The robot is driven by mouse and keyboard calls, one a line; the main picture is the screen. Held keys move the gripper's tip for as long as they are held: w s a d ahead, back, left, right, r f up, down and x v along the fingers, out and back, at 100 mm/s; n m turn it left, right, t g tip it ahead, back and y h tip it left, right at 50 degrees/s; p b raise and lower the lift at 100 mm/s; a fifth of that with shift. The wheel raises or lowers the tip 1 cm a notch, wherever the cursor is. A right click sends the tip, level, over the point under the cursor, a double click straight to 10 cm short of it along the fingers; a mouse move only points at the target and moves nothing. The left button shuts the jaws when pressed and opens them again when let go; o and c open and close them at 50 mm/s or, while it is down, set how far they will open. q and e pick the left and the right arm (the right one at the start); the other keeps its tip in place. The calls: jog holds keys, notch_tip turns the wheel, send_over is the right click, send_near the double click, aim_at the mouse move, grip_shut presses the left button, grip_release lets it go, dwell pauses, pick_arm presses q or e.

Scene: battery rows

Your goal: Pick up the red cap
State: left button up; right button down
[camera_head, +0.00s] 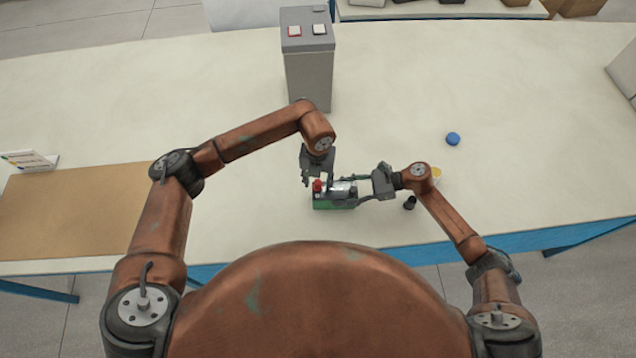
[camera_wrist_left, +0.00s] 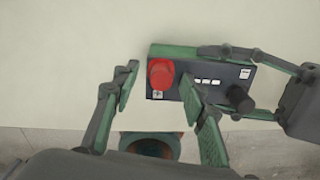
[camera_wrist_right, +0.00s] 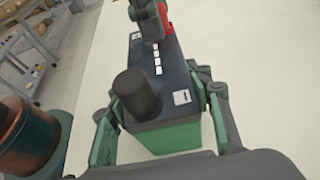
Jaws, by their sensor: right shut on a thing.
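The red cap (camera_wrist_left: 160,74) sits on one end of a green and dark battery (camera_wrist_left: 205,76) on the table. It also shows in the head view (camera_head: 317,186). My left gripper (camera_wrist_left: 158,80) is open above the battery, one finger on each side of the red cap, with gaps beside it. My right gripper (camera_head: 350,192) is shut on the battery's sides, near the end with a black cap (camera_wrist_right: 137,94). In the right wrist view the red cap (camera_wrist_right: 164,14) is partly hidden behind my left gripper.
A blue cap (camera_head: 453,139) lies to the right on the pale table. A yellow piece (camera_head: 436,174) and a small black piece (camera_head: 410,203) are near my right arm. A grey box (camera_head: 308,75) with a red and a white patch stands behind. A brown board (camera_head: 70,215) lies left.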

aim_at(317, 182)
pick_arm(q)
jog(key=shift+c, duration=0.7)
jog(key=c, duration=0.7)
notch_tip(317, 182, up, 10)
jog(key=shift+r, duration=0.1)
jog(key=shift+o, duration=1.3)
grip_shut()
jog(key=shift+r, duration=0.7)
